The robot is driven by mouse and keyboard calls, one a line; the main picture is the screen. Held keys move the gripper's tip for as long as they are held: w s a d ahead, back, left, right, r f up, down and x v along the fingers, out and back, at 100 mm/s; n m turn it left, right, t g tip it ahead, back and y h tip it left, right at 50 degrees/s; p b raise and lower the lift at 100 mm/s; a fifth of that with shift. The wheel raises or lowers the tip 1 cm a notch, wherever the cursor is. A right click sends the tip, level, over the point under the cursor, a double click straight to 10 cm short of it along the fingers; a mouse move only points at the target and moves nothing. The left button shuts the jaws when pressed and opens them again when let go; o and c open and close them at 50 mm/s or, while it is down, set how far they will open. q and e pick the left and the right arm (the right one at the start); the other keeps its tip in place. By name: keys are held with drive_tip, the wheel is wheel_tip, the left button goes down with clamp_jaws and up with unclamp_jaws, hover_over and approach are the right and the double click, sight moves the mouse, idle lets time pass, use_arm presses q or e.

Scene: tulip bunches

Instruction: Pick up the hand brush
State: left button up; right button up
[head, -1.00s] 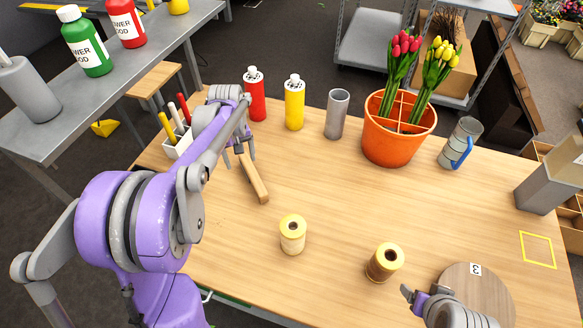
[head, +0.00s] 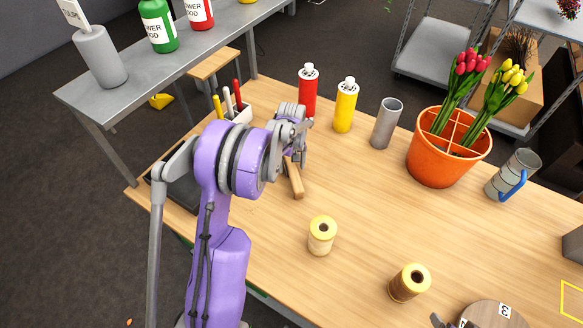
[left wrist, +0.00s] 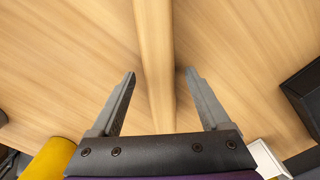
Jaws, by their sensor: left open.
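The hand brush (head: 297,184) lies on the wooden table, and its plain wooden handle shows in the head view. Its far end is hidden behind my left gripper (head: 295,158). In the left wrist view, the handle (left wrist: 154,35) runs lengthwise between the two grey fingers of my left gripper (left wrist: 160,72). Those fingers are open, one on each side of the handle, with a gap on both sides. I cannot tell how high they are above the table. Only a small part of my right gripper (head: 438,320) shows at the bottom edge of the head view.
Behind are a red bottle (head: 308,92), a yellow bottle (head: 345,106), a grey cup (head: 386,124) and an orange tulip pot (head: 440,160). A white pen holder (head: 239,114) stands close to my left arm. Two spools (head: 321,237) (head: 408,284) stand in front.

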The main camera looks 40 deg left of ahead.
sight(291, 165)
use_arm(q)
drive_tip(key=shift+f, duration=0.55)
clamp_jaws()
drive_tip(key=shift+r, duration=0.1)
wheel_tip(291, 165, up, 10)
idle(0.4)
